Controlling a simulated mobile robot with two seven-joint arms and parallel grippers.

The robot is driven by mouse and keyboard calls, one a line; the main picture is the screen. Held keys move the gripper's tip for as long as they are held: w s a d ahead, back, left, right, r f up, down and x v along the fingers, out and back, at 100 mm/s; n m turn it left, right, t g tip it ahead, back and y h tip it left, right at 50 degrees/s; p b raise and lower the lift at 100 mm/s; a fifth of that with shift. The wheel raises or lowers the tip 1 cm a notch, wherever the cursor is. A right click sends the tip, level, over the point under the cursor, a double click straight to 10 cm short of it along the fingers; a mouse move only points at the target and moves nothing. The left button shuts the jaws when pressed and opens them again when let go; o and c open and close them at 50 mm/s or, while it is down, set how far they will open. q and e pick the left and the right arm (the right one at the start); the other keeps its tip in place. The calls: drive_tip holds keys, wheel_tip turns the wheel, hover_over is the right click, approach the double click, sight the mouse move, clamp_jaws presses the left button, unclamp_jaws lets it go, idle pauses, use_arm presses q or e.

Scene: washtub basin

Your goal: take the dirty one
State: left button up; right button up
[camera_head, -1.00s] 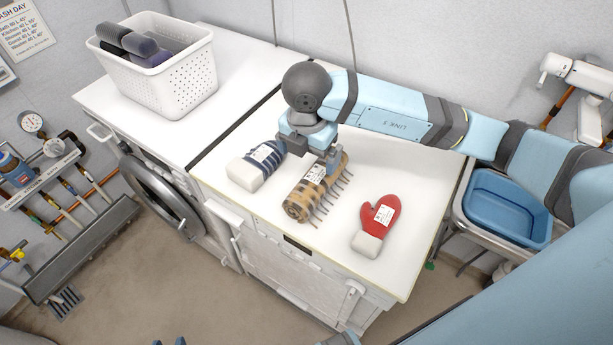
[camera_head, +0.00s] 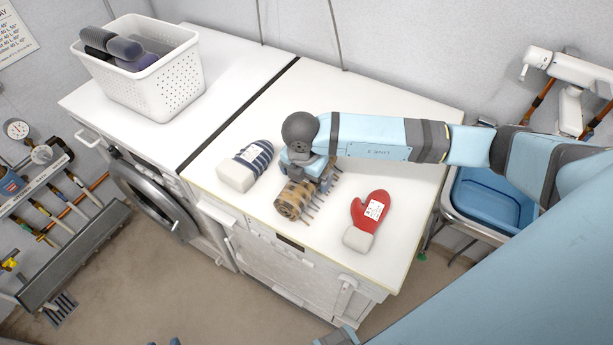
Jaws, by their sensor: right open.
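Three cloth pieces with white labels lie on the white top of the right-hand machine. A navy-and-white striped mitten with a pale cuff (camera_head: 237,178) is at the left. A brown, dark-banded roll-like piece with thin prongs along its right side (camera_head: 292,202) is in the middle. A red mitten with a pale cuff (camera_head: 367,212) is at the right. My right gripper (camera_head: 311,182) is open, low over the far end of the brown piece, and hides that end and its label. I cannot tell whether the fingers touch it.
A white perforated basket (camera_head: 180,85) with dark rolled items (camera_head: 122,46) stands on the left machine (camera_head: 228,50). A blue basin (camera_head: 484,203) sits right of the worktop, partly behind my right arm. The worktop's far part is clear.

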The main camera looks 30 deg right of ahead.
drive_tip(key=shift+f, duration=0.55)
drive_tip(key=c, duration=0.8)
drive_tip(key=shift+r, duration=0.1)
drive_tip(key=shift+c, duration=0.2)
